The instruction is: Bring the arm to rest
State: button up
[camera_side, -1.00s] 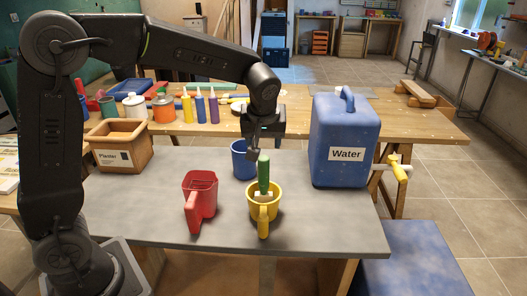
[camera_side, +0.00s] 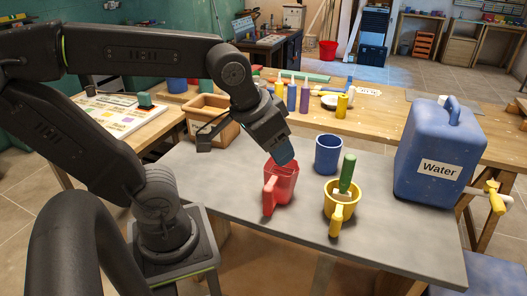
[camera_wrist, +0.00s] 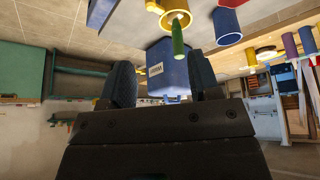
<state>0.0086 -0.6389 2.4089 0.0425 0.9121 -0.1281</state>
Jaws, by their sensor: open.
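My gripper (camera_side: 281,150) is at the end of my bent arm, just above and behind the red cup (camera_side: 281,185) in the side view. Whether its tip touches the cup's rim cannot be told. In the wrist view my two fingers (camera_wrist: 162,85) stand apart with nothing held between them. A yellow cup (camera_side: 341,208) holds a tool with a green handle (camera_side: 347,173); that handle also shows in the wrist view (camera_wrist: 178,38). A blue cup (camera_side: 328,155) stands behind, upright and empty-handed of my gripper.
A large blue water container (camera_side: 430,150) with a yellow tap (camera_side: 494,195) stands at the right. A wooden planter box (camera_side: 208,112) and several bottles stand behind. The front right of the grey worktop (camera_side: 395,250) is clear.

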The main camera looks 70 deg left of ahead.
jog(key=shift+s+d+f+m, duration=0.1)
jog(key=shift+s+f+m, duration=0.2)
jog(key=shift+s, duration=0.3)
jog(key=shift+s+d+f+m, duration=0.1)
jog(key=shift+s+f+m, duration=0.15)
jog(key=shift+s, duration=0.3)
